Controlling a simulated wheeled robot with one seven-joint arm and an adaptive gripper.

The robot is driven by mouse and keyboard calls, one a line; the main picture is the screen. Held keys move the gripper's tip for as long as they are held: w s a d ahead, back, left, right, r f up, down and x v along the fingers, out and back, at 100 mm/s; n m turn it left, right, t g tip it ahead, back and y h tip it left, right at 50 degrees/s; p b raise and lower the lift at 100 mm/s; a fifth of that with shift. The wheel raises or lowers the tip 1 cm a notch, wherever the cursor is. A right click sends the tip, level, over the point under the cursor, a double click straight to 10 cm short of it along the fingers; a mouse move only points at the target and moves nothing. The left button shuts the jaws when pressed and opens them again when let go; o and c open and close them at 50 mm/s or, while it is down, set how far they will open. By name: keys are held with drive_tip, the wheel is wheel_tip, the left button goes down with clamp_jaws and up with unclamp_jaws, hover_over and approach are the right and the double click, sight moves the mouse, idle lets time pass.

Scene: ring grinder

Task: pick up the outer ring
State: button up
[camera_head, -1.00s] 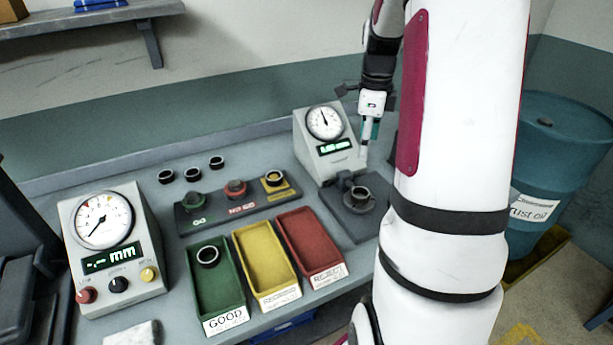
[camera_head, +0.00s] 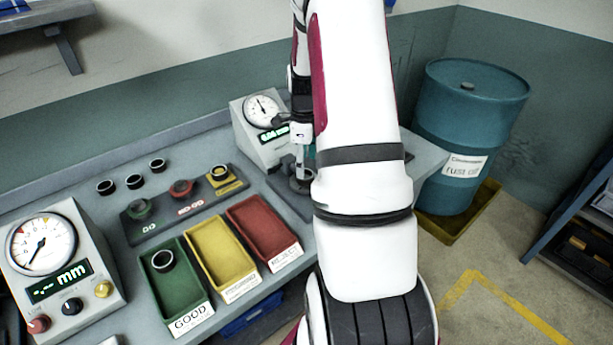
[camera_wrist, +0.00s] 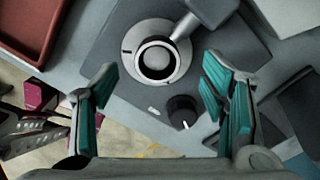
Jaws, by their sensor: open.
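In the wrist view a dark outer ring (camera_wrist: 154,76) sits around a pale round plug on a round seat of the grey gauge fixture (camera_wrist: 120,60). A grey probe arm reaches close to the ring from the upper right. My gripper (camera_wrist: 150,88) is open, with its teal fingers left and right of the fixture and apart from the ring. In the head view my gripper (camera_head: 308,160) is above the fixture, largely hidden by my arm. Other rings stand on the bench (camera_head: 133,182), and one ring (camera_head: 162,260) lies in the green GOOD tray.
Green (camera_head: 178,300), yellow (camera_head: 222,258) and red (camera_head: 264,228) trays line the bench front. A dial gauge box (camera_head: 262,125) stands behind the fixture. A larger display box (camera_head: 62,265) is at left. A blue drum (camera_head: 465,130) stands at right.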

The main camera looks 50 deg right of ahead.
drive_tip(key=shift+s+a+f+p, duration=0.1)
drive_tip(key=shift+f+p, duration=0.1)
drive_tip(key=shift+f, duration=0.7)
drive_tip(key=shift+s+f+p, duration=0.1)
drive_tip(key=shift+f+p, duration=0.05)
drive_tip(key=shift+f, duration=0.75)
drive_tip(key=c, duration=1.4)
drive_tip(key=shift+r, duration=0.1)
drive_tip(key=shift+c, duration=0.2)
